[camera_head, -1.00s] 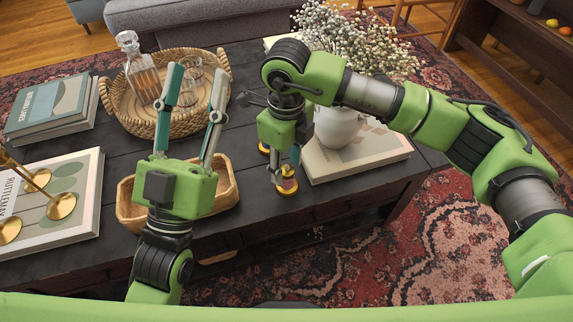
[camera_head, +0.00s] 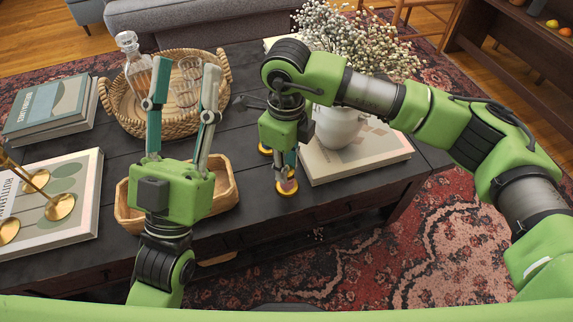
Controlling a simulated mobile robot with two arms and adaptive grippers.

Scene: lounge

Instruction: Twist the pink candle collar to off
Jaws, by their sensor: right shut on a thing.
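The pink candle (camera_head: 287,185) stands on a round gold base near the table's front edge, just left of a book. My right gripper (camera_head: 286,176) points down from above and is shut on it. The fingers cover much of the candle, so its collar is hard to make out. My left gripper (camera_head: 185,68) is open and empty, with its fingers pointing up and away, in front of the woven tray.
A second gold base (camera_head: 264,149) shows just behind the candle. A white vase (camera_head: 338,128) of flowers stands on the book (camera_head: 355,158) at right. A wooden bowl (camera_head: 226,193) sits behind my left gripper. A round woven tray (camera_head: 120,111) holds a decanter and glasses.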

